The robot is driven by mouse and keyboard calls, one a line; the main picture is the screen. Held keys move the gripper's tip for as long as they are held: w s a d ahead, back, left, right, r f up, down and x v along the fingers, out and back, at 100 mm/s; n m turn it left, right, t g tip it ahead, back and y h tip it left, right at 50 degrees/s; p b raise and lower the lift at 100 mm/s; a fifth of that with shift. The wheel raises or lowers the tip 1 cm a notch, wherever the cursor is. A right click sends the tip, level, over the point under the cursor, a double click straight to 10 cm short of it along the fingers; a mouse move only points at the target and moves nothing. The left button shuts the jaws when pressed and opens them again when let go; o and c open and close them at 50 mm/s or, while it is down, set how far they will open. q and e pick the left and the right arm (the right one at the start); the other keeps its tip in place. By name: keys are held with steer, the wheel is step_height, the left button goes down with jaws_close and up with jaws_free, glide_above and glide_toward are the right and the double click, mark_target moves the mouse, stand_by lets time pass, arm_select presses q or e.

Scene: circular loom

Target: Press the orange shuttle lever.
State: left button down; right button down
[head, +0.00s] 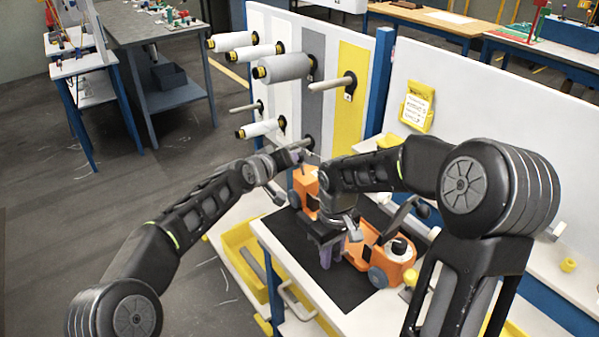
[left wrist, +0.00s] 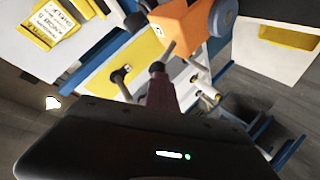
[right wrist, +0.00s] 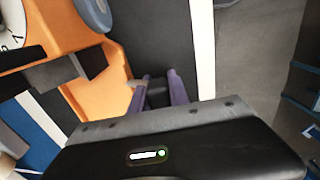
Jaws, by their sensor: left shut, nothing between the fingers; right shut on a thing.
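The orange loom (head: 397,264) stands on a black mat (head: 345,285) on the workbench. Its far orange part (head: 303,190) is partly behind my right arm. The loom also shows in the left wrist view (left wrist: 186,27) and right wrist view (right wrist: 90,82). I cannot clearly pick out the shuttle lever from the orange body. My left gripper (head: 303,150) is shut and empty, above the far orange part; contact cannot be told.
A spool panel (head: 353,100) with grey and white spools stands behind the bench. A yellow bin (head: 243,250) hangs at the bench's left side. A grey handle (head: 298,300) is at the front. Open floor lies left.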

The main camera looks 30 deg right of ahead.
arm_select(q)
steer(key=shift+r, duration=0.75)
arm_select(e)
steer(key=shift+s+a+f, duration=0.1)
steer(key=shift+s+f, duration=0.1)
steer(key=shift+f, duration=0.05)
